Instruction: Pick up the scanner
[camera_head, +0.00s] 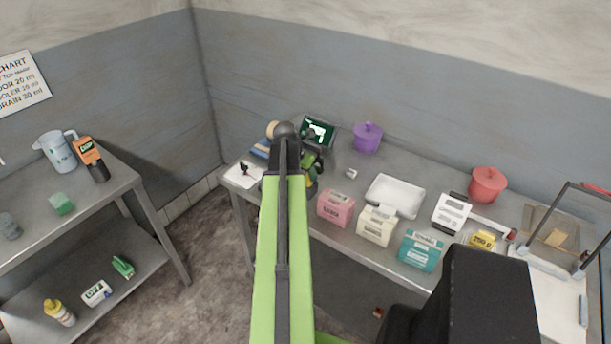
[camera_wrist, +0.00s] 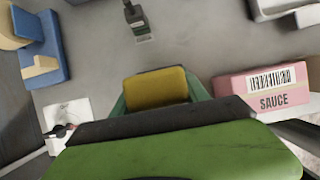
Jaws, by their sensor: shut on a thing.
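My gripper (camera_head: 309,172) is at the left end of the steel table, beyond my dark wrist. It is shut on a green, black and yellow thing, which I take to be the scanner (camera_head: 317,163). In the wrist view the scanner (camera_wrist: 175,150) fills the lower middle, with a green body, a black band and a yellow face. It seems to be above the tabletop, but I cannot tell how far. My wrist hides part of it in the head view, and the fingertips do not show clearly.
The steel table (camera_head: 365,162) holds a pink sauce carton (camera_head: 336,208), a white tray (camera_head: 395,196), a purple pot (camera_head: 367,138), a red pot (camera_head: 487,185) and a dark green panel (camera_head: 320,130). A second table with shelf (camera_head: 85,196) stands left.

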